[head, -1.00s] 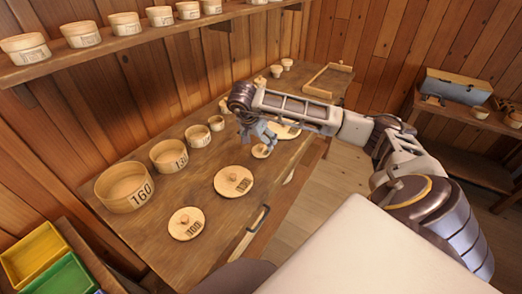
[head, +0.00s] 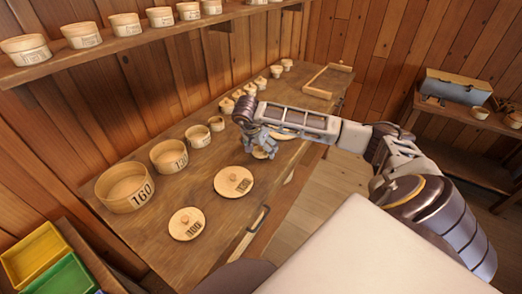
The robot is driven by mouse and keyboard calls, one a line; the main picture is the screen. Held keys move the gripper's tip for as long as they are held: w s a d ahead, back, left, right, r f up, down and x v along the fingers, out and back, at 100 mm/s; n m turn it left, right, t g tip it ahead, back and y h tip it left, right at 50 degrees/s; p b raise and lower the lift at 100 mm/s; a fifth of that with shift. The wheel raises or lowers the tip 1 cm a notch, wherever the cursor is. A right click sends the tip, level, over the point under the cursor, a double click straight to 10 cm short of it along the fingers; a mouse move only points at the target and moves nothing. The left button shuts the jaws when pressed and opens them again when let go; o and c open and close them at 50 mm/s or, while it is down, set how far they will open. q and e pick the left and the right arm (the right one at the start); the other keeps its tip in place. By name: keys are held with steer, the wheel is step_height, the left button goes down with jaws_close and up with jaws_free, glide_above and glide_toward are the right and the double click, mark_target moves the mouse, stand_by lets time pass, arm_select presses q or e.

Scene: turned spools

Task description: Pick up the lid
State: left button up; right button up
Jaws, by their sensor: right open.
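Several round wooden lids with small knobs lie on the workbench. One lid (head: 186,225) marked 100 is nearest the front, and a larger lid (head: 233,182) lies behind it. My right gripper (head: 265,147) is open, low over a small lid (head: 259,155) farther back, and hides most of it. Whether the fingers touch this lid I cannot tell. Another lid (head: 287,136) shows partly behind the gripper. My left gripper is not in view.
Open round boxes stand along the bench's wall side, including a large one (head: 125,188) marked 160 and a smaller one (head: 169,156). A shelf (head: 120,42) with several boxes hangs above. A wooden tray (head: 328,81) lies at the far end. Yellow and green bins (head: 35,255) stand at lower left.

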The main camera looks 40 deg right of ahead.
steer(key=c, duration=0.9)
steer(key=shift+o, duration=0.2)
steer(key=shift+r, duration=0.15)
steer(key=shift+r, duration=4.9)
